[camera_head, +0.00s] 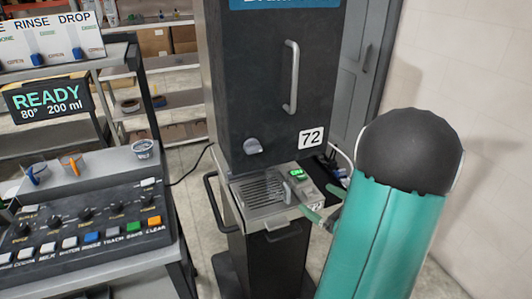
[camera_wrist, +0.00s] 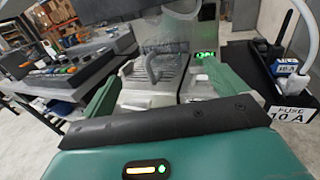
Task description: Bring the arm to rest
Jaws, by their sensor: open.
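My gripper (camera_head: 320,199) is in front of the dark cabinet numbered 72 (camera_head: 250,95), at the front right of its grilled tray (camera_head: 258,190). In the wrist view its two green fingers stand wide apart (camera_wrist: 165,80), with nothing held between them. A grey lever (camera_head: 291,190) stands by the tray and a green-lit display (camera_head: 297,173). It also shows in the wrist view (camera_wrist: 153,68), beyond and between the fingers. I cannot tell whether a finger touches it. My teal arm covers the lower right of the head view.
A dark shelf with a FUSE 10 A label (camera_wrist: 292,112) is close on the right in the wrist view. A pale wall (camera_head: 480,90) stands right.

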